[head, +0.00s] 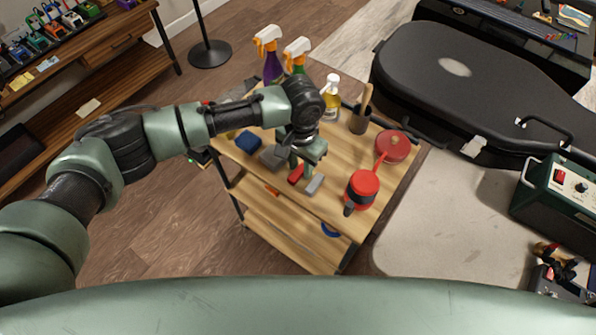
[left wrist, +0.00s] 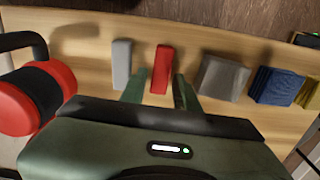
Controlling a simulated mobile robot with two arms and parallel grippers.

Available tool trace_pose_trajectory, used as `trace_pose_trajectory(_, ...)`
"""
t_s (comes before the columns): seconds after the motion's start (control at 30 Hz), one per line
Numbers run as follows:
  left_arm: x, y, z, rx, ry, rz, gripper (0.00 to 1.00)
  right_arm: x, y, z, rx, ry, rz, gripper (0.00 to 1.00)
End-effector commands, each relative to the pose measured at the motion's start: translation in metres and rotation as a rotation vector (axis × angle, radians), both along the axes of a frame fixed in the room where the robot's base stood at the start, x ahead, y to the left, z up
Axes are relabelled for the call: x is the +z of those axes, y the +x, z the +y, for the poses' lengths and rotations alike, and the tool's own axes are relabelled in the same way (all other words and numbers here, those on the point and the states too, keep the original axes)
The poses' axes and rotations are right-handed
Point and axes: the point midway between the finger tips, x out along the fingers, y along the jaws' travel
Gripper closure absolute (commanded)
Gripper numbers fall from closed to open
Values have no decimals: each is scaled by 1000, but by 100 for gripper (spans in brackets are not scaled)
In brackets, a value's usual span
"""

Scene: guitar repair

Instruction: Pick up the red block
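The red block (head: 296,174) lies on the wooden top of the cart (head: 262,181). My left gripper (head: 300,163) hangs just over it, pointing down. In the left wrist view the red block (left wrist: 161,68) shows between the two fingers of the left gripper (left wrist: 160,88), with a gap on each side. The fingers are open and hold nothing. I cannot tell how far above the block the fingertips are. My right gripper is in neither view.
A light grey block (left wrist: 121,64) stands close beside the red one. A darker grey block (left wrist: 222,78) and a blue block (left wrist: 275,86) are on the other side. A red-and-black roller-shaped item (head: 362,188), red pan (head: 391,146) and spray bottles (head: 271,66) are on the cart.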

Motion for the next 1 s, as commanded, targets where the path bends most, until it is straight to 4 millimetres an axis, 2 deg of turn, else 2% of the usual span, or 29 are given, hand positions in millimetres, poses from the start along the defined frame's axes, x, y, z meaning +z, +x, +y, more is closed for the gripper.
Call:
trace_pose_trajectory(0.17, -1, 0, 0, 0, -1, -1, 69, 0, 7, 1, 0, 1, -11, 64)
trace_pose_trajectory(0.2, 0, 0, 0, 0, -1, -1, 75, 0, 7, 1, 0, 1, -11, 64)
trace_pose_trajectory(0.3, 0, 0, 0, 0, -1, -1, 100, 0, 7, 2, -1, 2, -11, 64)
trace_pose_trajectory(0.63, 1, 0, 0, 0, -1, -1, 100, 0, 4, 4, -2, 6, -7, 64)
trace_pose_trajectory(0.77, 7, 0, -1, -1, -1, -2, 100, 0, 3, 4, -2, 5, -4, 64)
trace_pose_trajectory(0.87, 18, 1, 0, 0, -2, -2, 100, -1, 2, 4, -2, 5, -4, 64)
trace_pose_trajectory(1.0, 45, 1, -1, 0, -4, -3, 100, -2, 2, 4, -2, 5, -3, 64)
